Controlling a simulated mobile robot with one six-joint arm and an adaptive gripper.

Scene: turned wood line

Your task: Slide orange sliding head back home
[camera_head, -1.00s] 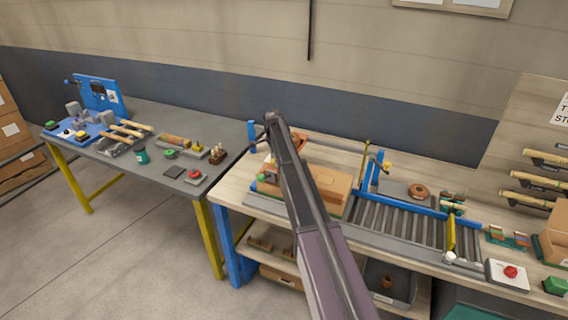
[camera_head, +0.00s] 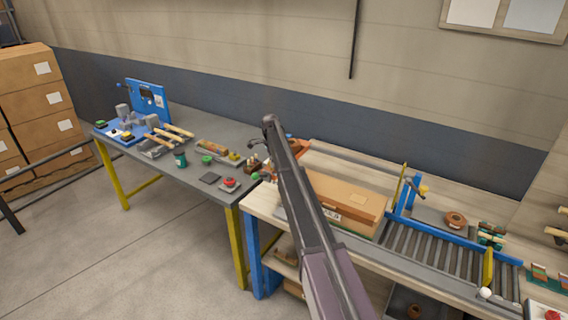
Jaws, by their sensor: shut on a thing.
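An orange part (camera_head: 298,147), which looks like the sliding head, shows only in part just right of my arm, at the back left of the wooden bench (camera_head: 262,205). My arm crosses in front and hides most of it, along with whatever guides it. I cannot tell whether the gripper touches the orange part.
A brown box (camera_head: 350,200) lies on the bench right of my arm, beside a roller conveyor (camera_head: 430,245) with blue rails. A grey table (camera_head: 215,135) with tools and a red button (camera_head: 230,183) stands left. Floor (camera_head: 130,250) in front is clear.

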